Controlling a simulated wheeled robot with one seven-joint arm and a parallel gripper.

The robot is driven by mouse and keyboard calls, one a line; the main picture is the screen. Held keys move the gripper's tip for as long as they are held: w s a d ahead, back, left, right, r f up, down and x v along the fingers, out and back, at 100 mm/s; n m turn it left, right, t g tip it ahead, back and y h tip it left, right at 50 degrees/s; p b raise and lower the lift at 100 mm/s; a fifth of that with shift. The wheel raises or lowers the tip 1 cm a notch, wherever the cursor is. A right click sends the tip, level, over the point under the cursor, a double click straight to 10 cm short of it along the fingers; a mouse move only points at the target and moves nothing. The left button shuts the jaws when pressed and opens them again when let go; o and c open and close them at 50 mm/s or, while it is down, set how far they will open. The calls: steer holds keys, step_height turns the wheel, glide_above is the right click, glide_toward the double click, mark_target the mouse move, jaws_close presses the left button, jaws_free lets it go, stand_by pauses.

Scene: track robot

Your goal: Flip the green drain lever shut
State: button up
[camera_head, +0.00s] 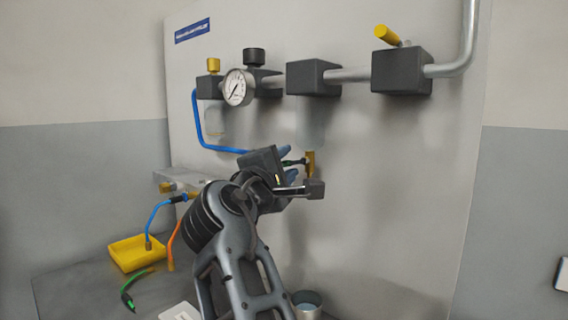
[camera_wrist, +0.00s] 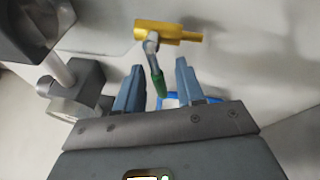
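The brass drain valve (camera_head: 310,163) is low on the panel, under a clear bowl. It also shows at the top of the wrist view (camera_wrist: 165,32). Its lever has a metal stem and a green grip (camera_wrist: 159,84), which in the wrist view hangs down from the valve towards my gripper. My gripper (camera_wrist: 160,66) is open, with one blue finger on each side of the green grip. Gaps show between the grip and both fingers. In the head view, my wrist hides part of the gripper and lever.
A pressure gauge (camera_head: 238,87), dark blocks and a metal pipe line the panel above. A blue hose (camera_head: 199,125) runs down the left. A yellow tray (camera_head: 130,253), a loose green-tipped hose (camera_head: 132,284) and a metal cup (camera_head: 307,305) are on the bench below.

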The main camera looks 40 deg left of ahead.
steer(key=shift+c, duration=0.3)
jaws_close()
steer(key=shift+f+b, duration=0.1)
steer(key=shift+b, duration=0.35)
steer(key=shift+m+h+b, duration=0.3)
steer(key=shift+m+b, duration=0.5)
steer(key=shift+b, duration=0.3)
steer(key=shift+r+m+t+b, duration=0.5)
steer(key=shift+r+m+b, duration=0.1)
steer(key=shift+m+b, duration=0.15)
steer(key=shift+o, duration=0.3)
jaws_free()
steer(key=shift+s, duration=0.1)
